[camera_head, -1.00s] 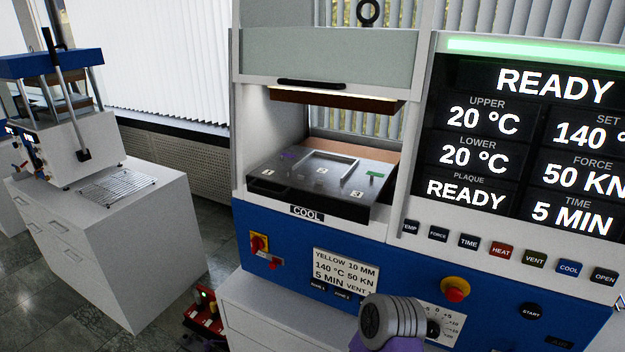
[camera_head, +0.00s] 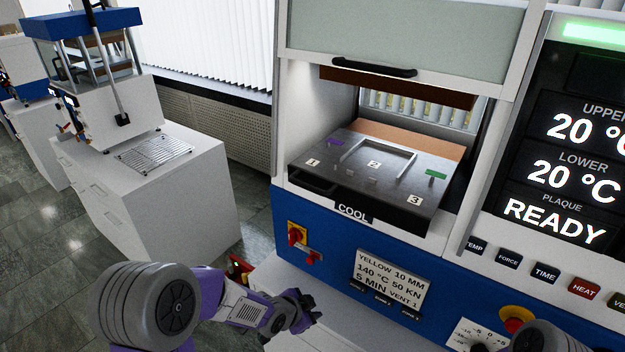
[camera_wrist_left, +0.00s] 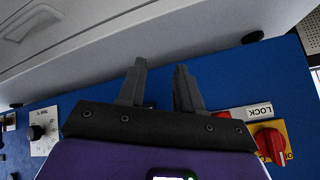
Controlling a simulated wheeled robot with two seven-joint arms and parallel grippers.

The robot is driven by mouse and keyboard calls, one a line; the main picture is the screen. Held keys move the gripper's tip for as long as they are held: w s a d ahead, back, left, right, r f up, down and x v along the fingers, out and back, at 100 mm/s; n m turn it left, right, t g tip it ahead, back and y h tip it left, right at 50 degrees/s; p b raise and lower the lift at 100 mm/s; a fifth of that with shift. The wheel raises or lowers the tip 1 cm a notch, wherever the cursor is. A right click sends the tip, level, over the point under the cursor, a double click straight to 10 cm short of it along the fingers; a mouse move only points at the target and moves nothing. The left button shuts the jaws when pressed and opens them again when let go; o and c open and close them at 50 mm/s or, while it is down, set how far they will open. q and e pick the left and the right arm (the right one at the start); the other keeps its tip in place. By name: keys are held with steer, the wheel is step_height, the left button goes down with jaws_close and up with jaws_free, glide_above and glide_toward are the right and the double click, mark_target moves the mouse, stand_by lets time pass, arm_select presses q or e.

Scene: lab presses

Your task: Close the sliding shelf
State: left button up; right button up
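The sliding shelf (camera_head: 330,203) is a dark flat tray with marks 1, 2 and 3 and a light square frame on top. It sits in the bay of the blue and white press in the head view, its front edge jutting out above the COOL label. My left gripper (camera_head: 308,312) is below and in front of it, apart from it, near the blue front panel. In the left wrist view its two fingers (camera_wrist_left: 161,66) stand apart with nothing between them. My right gripper is out of view; only part of that arm shows at the bottom right.
A raised glass door with a black handle (camera_head: 375,68) hangs above the bay. A red and yellow switch (camera_head: 297,234) and an instruction card (camera_head: 391,281) are on the blue panel. A white cabinet with a wire rack (camera_head: 154,153) stands left.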

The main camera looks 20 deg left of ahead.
arm_select(q)
steer(key=w+a+r+m+t+p, duration=0.1)
steer(key=w+r+m+t, duration=0.15)
steer(key=r, duration=0.55)
steer(key=w+r+m+t, duration=0.1)
steer(key=r+m, duration=0.2)
steer(key=r, duration=0.6)
steer(key=m+t+h+p, duration=0.1)
steer(key=m+t+h, duration=0.1)
steer(key=m+t, duration=0.3)
glide_toward(307, 188)
steer(key=w+m+g, duration=0.1)
steer(key=w, duration=0.2)
steer(key=shift+d+x, duration=0.2)
steer(key=shift+x, duration=1.75)
steer(key=shift+d+x, duration=0.2)
steer(key=shift+x, duration=1.75)
steer(key=shift+s+r, duration=0.1)
steer(key=shift+r, duration=0.05)
steer(key=shift+c, duration=0.3)
jaws_close()
